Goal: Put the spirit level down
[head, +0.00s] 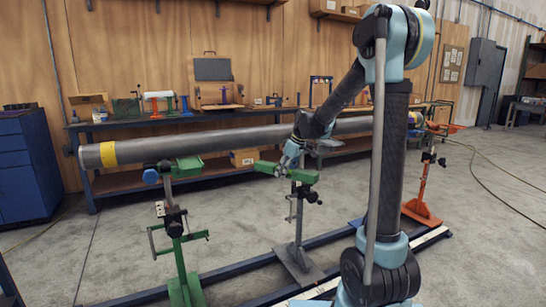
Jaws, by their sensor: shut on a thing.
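A long grey pipe (220,143) with a yellow band near its left end lies level across the stands. My gripper (284,164) is at the near side of the pipe, close to the green head (304,177) of the middle stand. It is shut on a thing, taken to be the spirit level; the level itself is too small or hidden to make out. I cannot tell whether it touches the pipe.
A green stand (175,228) is at the left, and an orange stand (421,192) at the right. A workbench (130,127) with tools runs behind the pipe. A blue cabinet (28,165) stands far left. Blue rails (235,277) lie on the floor.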

